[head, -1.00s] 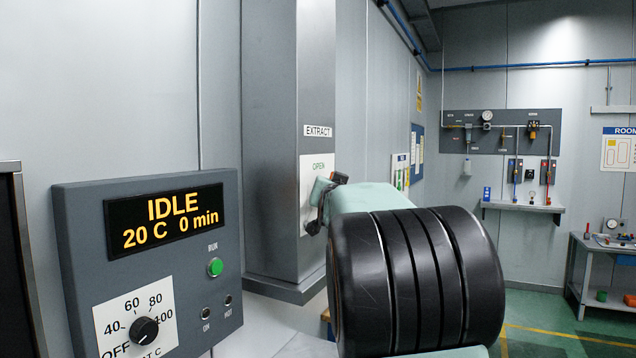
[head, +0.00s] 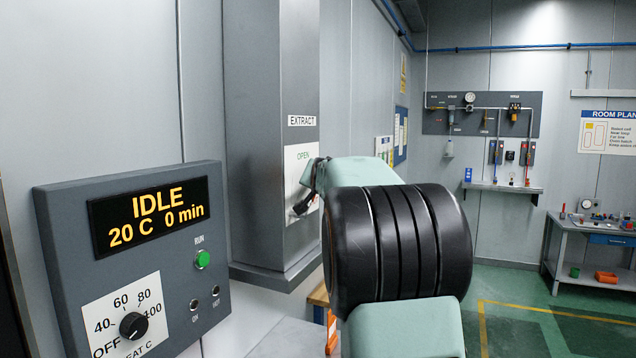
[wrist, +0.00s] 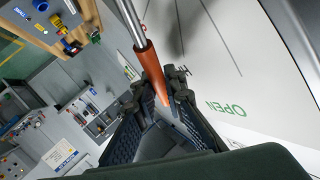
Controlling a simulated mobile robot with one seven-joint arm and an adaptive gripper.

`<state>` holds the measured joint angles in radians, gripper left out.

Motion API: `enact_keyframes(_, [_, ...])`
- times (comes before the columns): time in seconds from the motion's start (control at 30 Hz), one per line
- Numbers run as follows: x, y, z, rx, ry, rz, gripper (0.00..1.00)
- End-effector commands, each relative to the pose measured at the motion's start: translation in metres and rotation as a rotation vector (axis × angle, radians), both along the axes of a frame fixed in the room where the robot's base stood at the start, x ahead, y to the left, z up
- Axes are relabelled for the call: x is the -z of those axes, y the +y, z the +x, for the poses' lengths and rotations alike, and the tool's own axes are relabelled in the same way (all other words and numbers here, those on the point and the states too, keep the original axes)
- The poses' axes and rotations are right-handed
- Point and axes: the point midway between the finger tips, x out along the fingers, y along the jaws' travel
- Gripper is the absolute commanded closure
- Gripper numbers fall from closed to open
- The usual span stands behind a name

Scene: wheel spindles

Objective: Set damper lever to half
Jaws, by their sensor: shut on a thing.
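The damper lever shows in the wrist view as a metal rod with an orange-red grip (wrist: 153,70). My gripper (wrist: 168,92) is shut on the orange grip, which lies between its dark fingertips. In the head view my gripper (head: 306,191) is in front of the white damper plate (head: 298,158), marked OPEN, on the grey duct. The plate also fills the right of the wrist view (wrist: 235,60), with thin marking lines and OPEN in green. In the head view the lever is not clearly visible, hidden by my gripper and arm. The half mark cannot be read.
The grey extract duct (head: 270,130) stands against the wall. A control box (head: 70,210) reading IDLE, 20 C, 0 min juts out to its left.

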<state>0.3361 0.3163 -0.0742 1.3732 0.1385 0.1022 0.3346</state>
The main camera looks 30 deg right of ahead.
Motion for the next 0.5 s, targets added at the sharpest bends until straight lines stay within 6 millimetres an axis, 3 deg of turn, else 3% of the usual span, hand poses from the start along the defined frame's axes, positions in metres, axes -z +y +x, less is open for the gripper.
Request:
enact_keyframes(0.03, [0.0021,0.0002,0.0001,0.0,0.003,0.001,1.0])
enact_keyframes(0.07, [0.0021,0.0001,0.0001,0.0,0.003,0.001,0.89])
enact_keyframes(0.13, [0.0019,0.0001,0.0,0.0,0.003,0.001,0.81])
enact_keyframes(0.5, [-0.0012,0.0015,-0.0035,0.0,0.0,-0.001,0.81])
